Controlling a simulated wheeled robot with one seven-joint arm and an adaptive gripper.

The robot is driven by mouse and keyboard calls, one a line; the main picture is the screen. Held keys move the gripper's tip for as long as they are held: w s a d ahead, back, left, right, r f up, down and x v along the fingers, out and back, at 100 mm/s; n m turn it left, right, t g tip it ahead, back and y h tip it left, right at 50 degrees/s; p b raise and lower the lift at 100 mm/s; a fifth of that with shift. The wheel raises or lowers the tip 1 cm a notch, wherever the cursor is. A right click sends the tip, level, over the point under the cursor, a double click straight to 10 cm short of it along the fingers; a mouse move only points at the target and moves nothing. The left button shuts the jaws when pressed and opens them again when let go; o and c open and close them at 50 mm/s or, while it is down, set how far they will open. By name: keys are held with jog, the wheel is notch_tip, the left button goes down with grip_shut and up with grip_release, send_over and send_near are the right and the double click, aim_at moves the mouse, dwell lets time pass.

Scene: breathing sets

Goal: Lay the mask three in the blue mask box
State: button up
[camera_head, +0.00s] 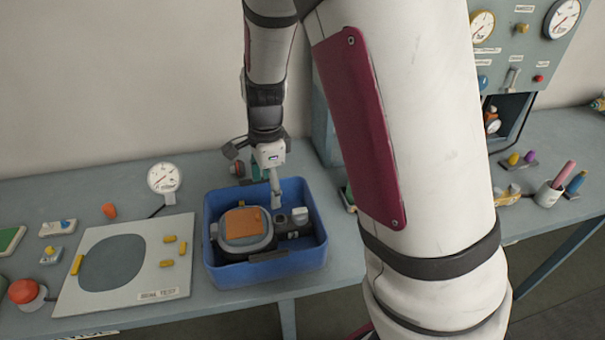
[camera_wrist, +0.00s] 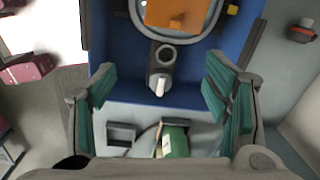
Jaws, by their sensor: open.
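The blue mask box (camera_head: 285,271) stands on the bench left of my arm. A grey mask (camera_head: 233,242) with an orange patch lies inside it, toward the left; I cannot read a number on it. In the wrist view, the mask (camera_wrist: 190,38) is partly cut off at the top, and a dark round connector with a pale tip lies below it, inside the blue box (camera_wrist: 122,62). My gripper (camera_head: 275,198) is over the back part of the box. In the wrist view, my gripper (camera_wrist: 160,72) has its teal-padded fingers wide apart, holding nothing.
A pale test board (camera_head: 190,215) with a dark oval and yellow pieces lies left of the box. A gauge (camera_head: 163,178) stands behind the board. A red button (camera_head: 23,291) is at far left. A green canister (camera_wrist: 176,142) shows low in the wrist view. A pen cup (camera_head: 548,194) stands far right.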

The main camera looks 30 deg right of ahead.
jog(key=s+a+r+n+t, duration=0.1)
jog(key=s+r+n+t, duration=0.4)
jog(key=s+r+n, duration=1.4)
jog(key=shift+s+a+r, duration=0.35)
jog(key=shift+s+r, duration=0.3)
